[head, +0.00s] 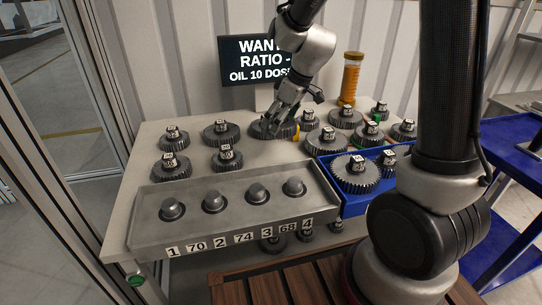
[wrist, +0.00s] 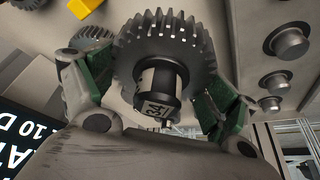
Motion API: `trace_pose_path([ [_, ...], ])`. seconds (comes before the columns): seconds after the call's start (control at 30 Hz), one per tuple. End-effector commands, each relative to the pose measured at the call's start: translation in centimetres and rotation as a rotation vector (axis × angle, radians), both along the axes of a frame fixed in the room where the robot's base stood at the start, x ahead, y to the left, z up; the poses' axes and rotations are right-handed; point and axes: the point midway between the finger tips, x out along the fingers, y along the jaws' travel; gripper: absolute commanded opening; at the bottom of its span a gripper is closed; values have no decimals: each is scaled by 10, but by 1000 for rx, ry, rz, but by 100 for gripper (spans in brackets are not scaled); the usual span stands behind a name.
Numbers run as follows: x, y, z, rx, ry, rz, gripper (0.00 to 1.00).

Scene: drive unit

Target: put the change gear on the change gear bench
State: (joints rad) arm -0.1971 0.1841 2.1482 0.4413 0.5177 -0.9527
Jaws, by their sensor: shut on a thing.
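My gripper (head: 279,117) is at the back middle of the grey bench (head: 125,185), below the screen. In the wrist view my gripper (wrist: 155,95) has its green-padded fingers on both sides of a toothed steel change gear (wrist: 170,35) with a dark hub and a number tag, shut on it. In the head view this gear (head: 264,130) shows as a wide dark disc under the fingers, which partly hide it. It is at or just over the bench top; I cannot tell whether it touches.
Several tagged gears stand on the bench left (head: 221,132) and right (head: 327,141) of my gripper. A blue tray (head: 353,208) holds gears at front right. A grey block (head: 146,222) with several pegs lies along the front. An amber bottle (head: 350,78) and a screen (head: 255,60) stand behind.

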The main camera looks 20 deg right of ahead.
Motion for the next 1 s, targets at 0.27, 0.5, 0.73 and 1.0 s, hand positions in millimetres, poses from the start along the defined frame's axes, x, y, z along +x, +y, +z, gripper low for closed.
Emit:
trace_pose_path([
  [0.27,0,-1,-48,3,5,-14,38],
  [0.5,0,-1,-73,2,6,-13,38],
  [0.73,0,0,-96,2,3,-11,38],
  [1.0,0,0,-96,2,2,-11,38],
])
